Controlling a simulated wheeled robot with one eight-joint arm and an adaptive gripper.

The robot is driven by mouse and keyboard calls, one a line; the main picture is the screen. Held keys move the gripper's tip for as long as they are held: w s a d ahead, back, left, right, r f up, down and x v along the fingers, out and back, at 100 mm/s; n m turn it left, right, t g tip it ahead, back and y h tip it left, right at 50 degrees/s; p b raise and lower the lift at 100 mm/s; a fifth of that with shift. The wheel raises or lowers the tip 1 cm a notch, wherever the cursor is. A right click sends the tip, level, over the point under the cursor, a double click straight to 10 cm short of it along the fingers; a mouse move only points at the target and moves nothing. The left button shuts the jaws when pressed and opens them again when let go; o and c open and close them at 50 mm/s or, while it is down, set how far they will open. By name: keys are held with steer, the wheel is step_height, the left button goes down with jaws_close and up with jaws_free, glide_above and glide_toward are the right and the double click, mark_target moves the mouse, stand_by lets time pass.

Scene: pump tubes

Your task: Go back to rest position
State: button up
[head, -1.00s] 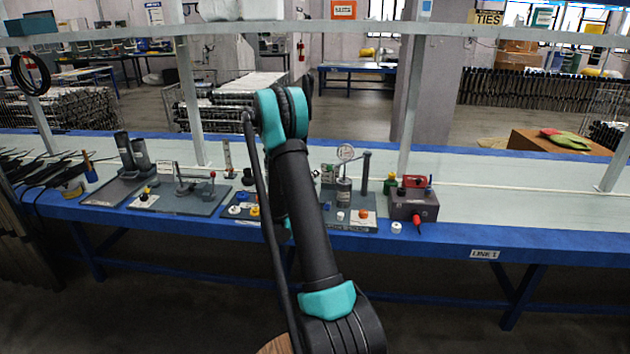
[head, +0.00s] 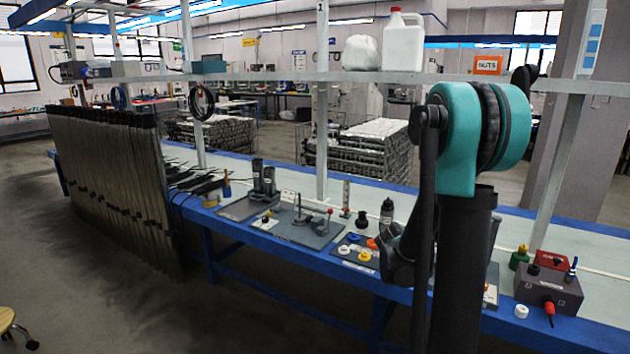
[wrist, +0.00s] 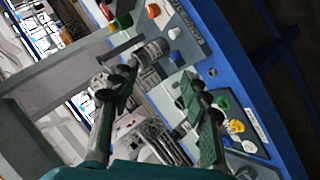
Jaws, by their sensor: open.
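My gripper (wrist: 160,76) shows in the wrist view with its two green fingers spread apart and nothing held between them. A grey cylindrical fixture part (wrist: 152,52) lies beyond the fingers; its exact distance is unclear. In the head view my arm rises tall at the right and hides part of the bench. The dark pump tubes (head: 110,190) stand in a long row at the left end of the blue-edged workbench (head: 290,253).
Fixture plates with small parts (head: 305,230) line the bench. A grey box with a red plug (head: 548,288) sits at the right, beside a white cap (head: 521,311). A shelf (head: 330,80) with a white jug (head: 403,42) spans above. The floor at lower left is mostly clear.

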steer(key=s+a+f+y, duration=0.2)
steer(key=s+a+y, duration=0.2)
steer(key=s+a, duration=0.5)
steer(key=s+a+f+g+y, duration=0.1)
steer(key=s+a+f+y, duration=0.2)
steer(key=s+a, duration=0.6)
steer(key=s+y, duration=0.2)
steer(key=s, duration=0.3)
steer(key=shift+g, duration=0.3)
steer(key=shift+f, duration=0.1)
